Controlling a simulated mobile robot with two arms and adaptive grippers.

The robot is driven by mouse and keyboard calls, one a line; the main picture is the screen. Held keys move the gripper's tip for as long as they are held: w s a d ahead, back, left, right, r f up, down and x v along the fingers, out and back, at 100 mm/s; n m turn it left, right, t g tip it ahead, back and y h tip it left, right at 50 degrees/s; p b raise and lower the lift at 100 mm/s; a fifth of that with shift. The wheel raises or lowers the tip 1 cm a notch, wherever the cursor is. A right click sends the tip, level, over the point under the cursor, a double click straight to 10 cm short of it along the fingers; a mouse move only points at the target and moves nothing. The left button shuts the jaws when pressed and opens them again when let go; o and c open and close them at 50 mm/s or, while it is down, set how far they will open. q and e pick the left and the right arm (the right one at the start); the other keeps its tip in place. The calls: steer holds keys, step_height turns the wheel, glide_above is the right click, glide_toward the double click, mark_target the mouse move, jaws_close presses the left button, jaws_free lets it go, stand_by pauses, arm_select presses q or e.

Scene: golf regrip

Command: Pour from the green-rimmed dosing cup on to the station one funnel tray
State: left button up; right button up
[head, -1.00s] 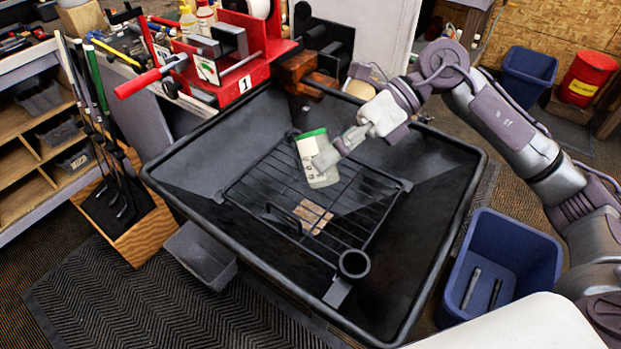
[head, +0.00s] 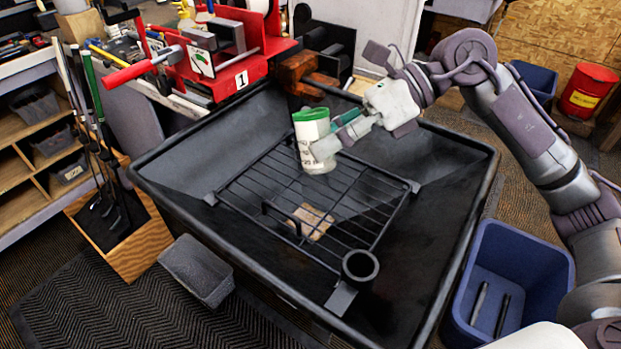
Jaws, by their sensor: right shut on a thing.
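The green-rimmed dosing cup (head: 308,140) is a pale cup with dark markings and a green rim. It is nearly upright above the back part of the funnel tray (head: 176,224), a large black tray with a wire rack (head: 345,205) inside. My right gripper (head: 325,145) is shut on the cup from its right side; the fingers hide part of it. The cup's contents do not show. A tan piece (head: 311,222) lies at the rack's middle. My left gripper is out of view.
A red vise marked 1 (head: 225,75) stands behind the tray, with a dark shaft and brown clamp (head: 300,75) reaching over its back edge. A black ring holder (head: 360,265) is at the rack's front. A blue bin (head: 520,270) stands right, a grey bin (head: 196,268) and club stand (head: 125,235) left.

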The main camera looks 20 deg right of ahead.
steer(key=shift+w+f+n+t+b, duration=0.1)
steer(key=shift+n+t+b, duration=0.2)
steer(key=shift+b, duration=0.15)
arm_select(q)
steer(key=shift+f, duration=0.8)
